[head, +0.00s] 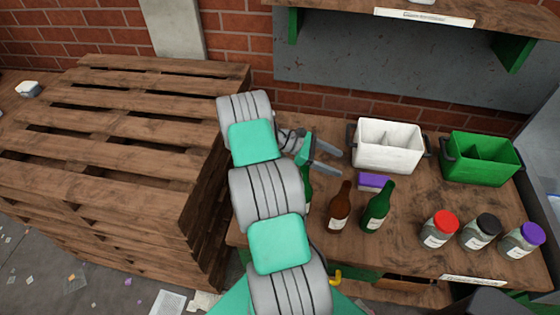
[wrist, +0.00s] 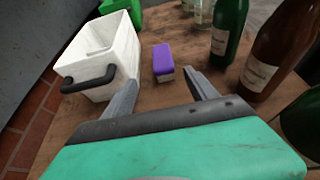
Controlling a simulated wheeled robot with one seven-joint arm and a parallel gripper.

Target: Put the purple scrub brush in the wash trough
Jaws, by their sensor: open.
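The purple scrub brush (head: 373,182) is a small block, purple with a pale lower part, on the wooden bench behind the bottles. It also shows in the wrist view (wrist: 164,60), just beyond the fingertips. My gripper (head: 339,163) is open and empty, left of the brush and apart from it; in the wrist view its two fingers (wrist: 162,82) point toward the brush. A white divided bin (head: 388,168) with dark handles stands right behind the brush. A green divided bin (head: 480,182) stands to its right. I cannot tell which is the wash trough.
Brown (head: 339,208) and green (head: 377,207) bottles stand in front of the brush; another green bottle is partly hidden by my arm. Jars with red (head: 439,230), black (head: 481,232) and purple (head: 522,240) lids stand front right. Stacked pallets (head: 120,150) fill the left; a shelf hangs above.

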